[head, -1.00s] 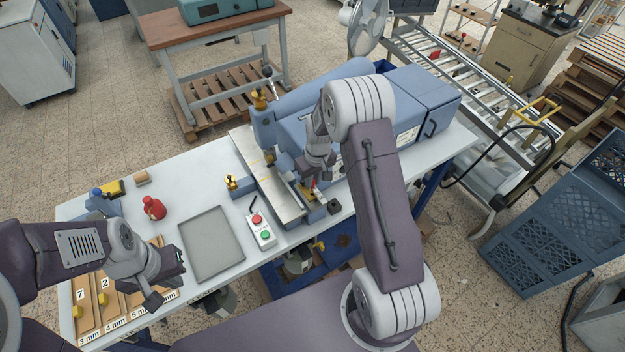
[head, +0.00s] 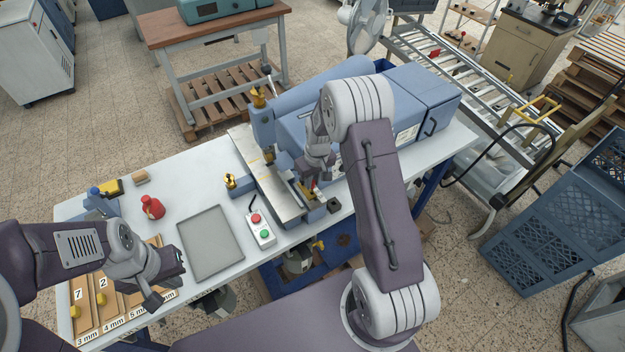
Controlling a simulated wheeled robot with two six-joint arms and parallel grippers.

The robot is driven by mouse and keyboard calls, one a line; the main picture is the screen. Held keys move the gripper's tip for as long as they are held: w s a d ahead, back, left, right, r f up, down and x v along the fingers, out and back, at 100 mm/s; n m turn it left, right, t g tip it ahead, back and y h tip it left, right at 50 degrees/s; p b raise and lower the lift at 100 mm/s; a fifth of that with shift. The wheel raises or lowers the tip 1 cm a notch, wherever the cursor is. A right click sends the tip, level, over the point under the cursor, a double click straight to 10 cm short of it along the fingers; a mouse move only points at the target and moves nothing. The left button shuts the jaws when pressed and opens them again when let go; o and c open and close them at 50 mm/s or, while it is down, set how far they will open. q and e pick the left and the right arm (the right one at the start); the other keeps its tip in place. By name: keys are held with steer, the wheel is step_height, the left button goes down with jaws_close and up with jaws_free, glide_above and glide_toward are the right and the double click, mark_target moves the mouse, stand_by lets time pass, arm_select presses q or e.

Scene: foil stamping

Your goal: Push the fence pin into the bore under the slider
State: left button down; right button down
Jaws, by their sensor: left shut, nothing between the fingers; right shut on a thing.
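My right gripper (head: 314,187) reaches down to the front edge of the blue stamping press (head: 292,132). It is shut on a small part with a red spot, seemingly the fence pin (head: 316,192); the arm and fingers hide most of it. Brass-coloured parts, perhaps the slider (head: 304,191), lie right beside the fingers at the end of the pale press bed (head: 270,185). The bore cannot be made out, and I cannot tell how deep the pin sits. My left gripper (head: 172,279) is shut and empty, above the front left of the bench, near the labelled wooden strips.
A grey tray (head: 210,246) and a button box (head: 261,230) with red and green buttons lie on the bench between my grippers. A small dark block (head: 334,206) sits right of my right gripper.

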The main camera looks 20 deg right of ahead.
mark_target(313, 183)
steer(key=shift+f+b, duration=1.3)
steer(key=shift+f, duration=0.4)
steer(key=c, duration=1.2)
jaws_free()
steer(key=shift+c, duration=0.2)
steer(key=shift+r, duration=0.1)
steer(key=shift+r, duration=0.35)
step_height(313, 183, up, 8)
steer(key=s+b, duration=0.1)
steer(key=b, duration=0.1)
steer(key=shift+s+b, duration=0.15)
steer(key=shift+b, duration=0.15)
steer(key=shift+d, duration=0.1)
